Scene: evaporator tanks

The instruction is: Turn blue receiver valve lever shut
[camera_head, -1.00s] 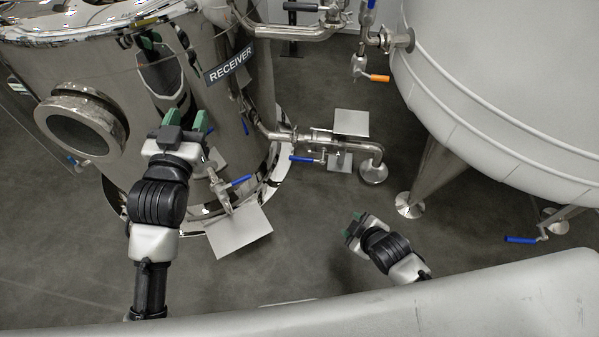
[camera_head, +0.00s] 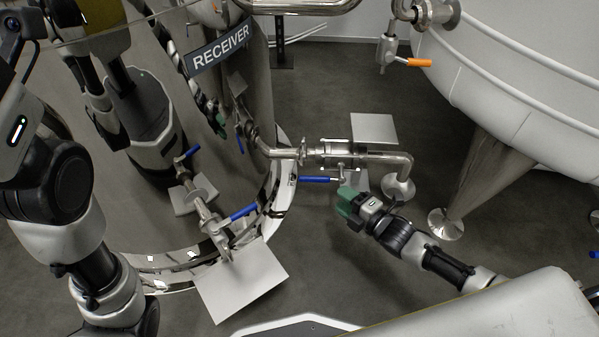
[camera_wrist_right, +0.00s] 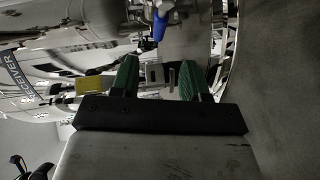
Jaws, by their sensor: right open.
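A blue lever (camera_head: 315,180) sits on the valve of the horizontal pipe leaving the receiver (camera_head: 212,50), pointing left. A second blue lever (camera_head: 243,212) is on a lower valve near the receiver's base, pointing right. My right gripper (camera_head: 350,203) is just below and right of the first lever, without clear contact in the head view. In the right wrist view its green fingers (camera_wrist_right: 158,78) are apart with nothing between them. A blue lever (camera_wrist_right: 160,25) shows beyond the fingertips there; I cannot tell which one. My left arm shows at the left, but its gripper does not.
The steel pipe (camera_head: 370,160) bends down to a floor foot (camera_head: 398,187) just right of my right gripper. A grey tank (camera_head: 520,70) with an orange-handled valve (camera_head: 420,62) stands at the right. Flat plates (camera_head: 375,130) lie by the pipes. Floor between is open.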

